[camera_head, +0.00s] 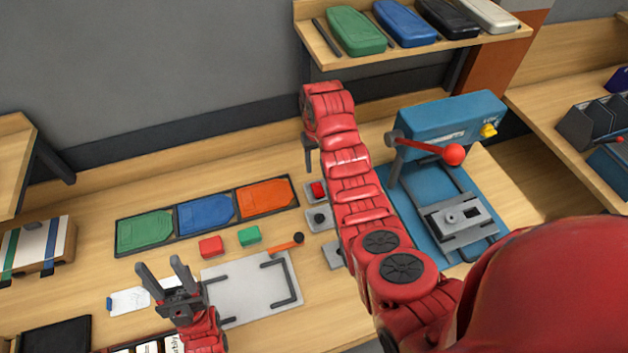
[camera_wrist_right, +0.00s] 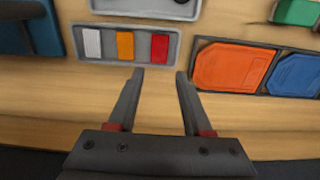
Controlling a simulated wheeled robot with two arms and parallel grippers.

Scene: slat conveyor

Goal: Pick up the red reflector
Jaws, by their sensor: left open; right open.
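The red reflector (camera_wrist_right: 160,49) is the end piece of a row in a grey tray (camera_wrist_right: 88,59), beside an orange (camera_wrist_right: 125,45) and a white piece (camera_wrist_right: 92,43). In the head view the red reflector (camera_head: 318,189) shows at the tray's visible end; my right arm hides the rest. My right gripper (camera_wrist_right: 160,73) is open and empty, its fingertips just short of the tray edge in the picture, in line with the reflector. In the head view my right gripper (camera_head: 309,158) is partly hidden. My left gripper (camera_head: 161,265) is open and empty at lower left.
A panel with green, blue and orange inserts (camera_head: 207,216) lies left of the tray. A red block (camera_head: 210,247), a green block (camera_head: 249,235) and an orange-handled tool (camera_head: 287,244) lie nearby. A blue press (camera_head: 450,122) with a red-knobbed lever stands right of my right arm.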

